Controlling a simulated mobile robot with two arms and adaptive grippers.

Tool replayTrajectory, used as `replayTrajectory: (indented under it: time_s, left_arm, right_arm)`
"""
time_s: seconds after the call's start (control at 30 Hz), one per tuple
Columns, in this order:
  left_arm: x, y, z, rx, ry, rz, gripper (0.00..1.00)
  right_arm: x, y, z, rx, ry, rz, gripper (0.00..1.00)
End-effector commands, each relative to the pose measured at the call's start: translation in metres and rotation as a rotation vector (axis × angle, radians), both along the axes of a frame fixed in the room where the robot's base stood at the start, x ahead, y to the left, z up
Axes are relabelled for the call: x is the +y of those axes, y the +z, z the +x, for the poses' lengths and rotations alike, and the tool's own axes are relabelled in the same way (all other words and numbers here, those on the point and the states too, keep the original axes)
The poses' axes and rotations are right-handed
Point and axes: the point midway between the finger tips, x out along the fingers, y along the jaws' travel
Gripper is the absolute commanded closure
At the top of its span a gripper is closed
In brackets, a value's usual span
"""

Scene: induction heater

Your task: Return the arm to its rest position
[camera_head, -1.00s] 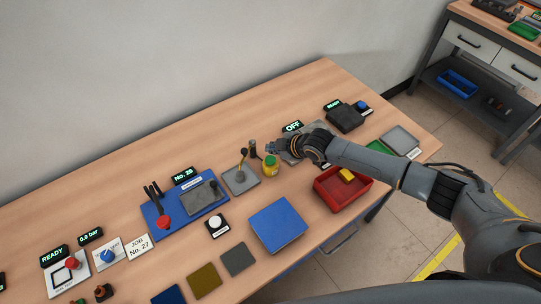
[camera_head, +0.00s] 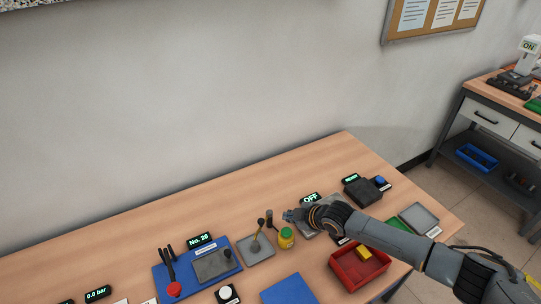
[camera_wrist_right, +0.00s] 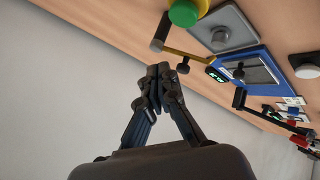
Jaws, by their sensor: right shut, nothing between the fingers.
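My right arm comes in from the lower right in the head view. A grey plate (camera_head: 322,228) lies partly hidden under the gripper and forearm. My left gripper is in neither view.
A red bin (camera_head: 343,275) with a yellow block (camera_head: 365,253) stands below the forearm. A dark box (camera_head: 362,193) is behind it. A lever on a grey base (camera_head: 257,250) and a blue fixture (camera_head: 163,284) are to the left. The table's back left is clear.

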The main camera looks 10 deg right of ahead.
Motion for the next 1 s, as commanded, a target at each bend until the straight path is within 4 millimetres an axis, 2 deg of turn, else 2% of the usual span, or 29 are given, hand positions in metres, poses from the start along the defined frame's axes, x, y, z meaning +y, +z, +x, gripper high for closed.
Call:
replayTrajectory:
  time_s: [0.13, 0.23, 0.27, 0.4, 0.5, 0.57, 0.67, 0.8, 1.0]
  left_arm:
    - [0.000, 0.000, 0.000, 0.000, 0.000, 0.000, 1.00]
    - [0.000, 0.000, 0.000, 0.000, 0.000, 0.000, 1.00]
    - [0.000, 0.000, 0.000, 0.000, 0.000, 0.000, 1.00]
    - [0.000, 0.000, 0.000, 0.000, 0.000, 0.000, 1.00]
    - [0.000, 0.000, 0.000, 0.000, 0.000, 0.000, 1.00]
    - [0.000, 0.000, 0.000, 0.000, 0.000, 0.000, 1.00]
    - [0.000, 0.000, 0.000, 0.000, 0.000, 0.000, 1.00]
    - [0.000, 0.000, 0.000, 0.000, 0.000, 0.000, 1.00]
    - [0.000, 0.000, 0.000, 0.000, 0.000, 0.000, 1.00]
  right_arm:
    - [0.006, -0.002, -0.006, 0.010, 0.003, 0.007, 1.00]
    - [0.027, -0.007, -0.026, 0.045, 0.008, 0.035, 1.00]
    - [0.036, -0.009, -0.036, 0.062, 0.008, 0.049, 1.00]
    - [0.083, -0.011, -0.097, 0.165, -0.023, 0.131, 1.00]
    - [0.099, -0.003, -0.136, 0.234, -0.091, 0.185, 1.00]
    - [0.101, 0.003, -0.156, 0.272, -0.147, 0.213, 1.00]
    - [0.091, 0.012, -0.188, 0.335, -0.270, 0.249, 1.00]
    - [0.055, 0.022, -0.229, 0.418, -0.486, 0.271, 1.00]
    - [0.001, 0.028, -0.277, 0.499, -0.745, 0.260, 1.00]
